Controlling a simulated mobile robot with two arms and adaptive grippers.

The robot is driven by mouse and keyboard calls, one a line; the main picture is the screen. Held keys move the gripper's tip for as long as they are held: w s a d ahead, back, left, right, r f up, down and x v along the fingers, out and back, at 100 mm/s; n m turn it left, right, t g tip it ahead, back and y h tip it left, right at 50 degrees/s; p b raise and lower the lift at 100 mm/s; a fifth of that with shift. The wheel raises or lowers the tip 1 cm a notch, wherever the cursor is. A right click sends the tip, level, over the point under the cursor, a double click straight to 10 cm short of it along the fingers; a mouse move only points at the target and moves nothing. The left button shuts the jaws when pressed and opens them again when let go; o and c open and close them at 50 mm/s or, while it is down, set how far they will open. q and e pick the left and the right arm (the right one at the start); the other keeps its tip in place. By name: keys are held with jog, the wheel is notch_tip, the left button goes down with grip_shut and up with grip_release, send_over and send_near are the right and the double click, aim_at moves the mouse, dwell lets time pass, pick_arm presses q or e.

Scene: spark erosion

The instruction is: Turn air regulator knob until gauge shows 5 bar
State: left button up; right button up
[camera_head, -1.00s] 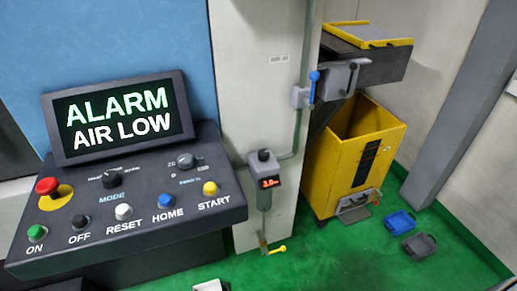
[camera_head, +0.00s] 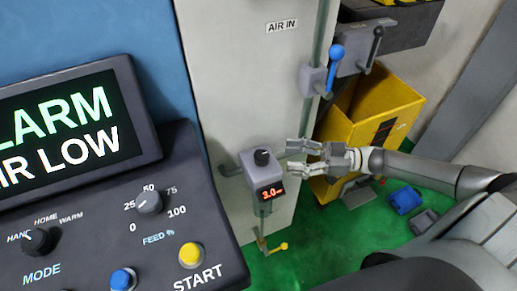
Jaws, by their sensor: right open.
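The air regulator (camera_head: 257,177) is a grey box on a pipe in front of the pale cabinet wall. Its black knob (camera_head: 262,157) stands on top. Its gauge (camera_head: 271,193) is a small display with red digits that read 3.0. My right gripper (camera_head: 288,157) comes in from the right. Its fingers are spread and empty, and they point left at the regulator, just right of the knob. The fingers look apart from the knob, though the depth gap is hard to judge. My left gripper is not in view.
A control panel screen (camera_head: 62,130) at left reads ALARM AIR LOW, partly cut off. A yellow lever (camera_head: 278,247) is below the regulator. A yellow bin (camera_head: 350,118) stands behind my right arm.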

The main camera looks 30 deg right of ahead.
aim_at(261, 154)
jog(key=p+x, duration=0.1)
jog(key=x, duration=0.6)
jog(key=shift+w+a+r, duration=0.1)
jog(key=shift+w+a, duration=0.15)
jog(key=shift+w, duration=0.1)
jog(key=shift+w+a+p, duration=0.3)
jog(key=shift+a+p, duration=0.05)
jog(key=shift+a, duration=0.25)
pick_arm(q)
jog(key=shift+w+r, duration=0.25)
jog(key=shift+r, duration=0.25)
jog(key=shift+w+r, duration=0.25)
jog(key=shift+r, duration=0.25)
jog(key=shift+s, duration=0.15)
pick_arm(e)
jog(key=shift+c, duration=0.3)
jog(key=c, duration=1)
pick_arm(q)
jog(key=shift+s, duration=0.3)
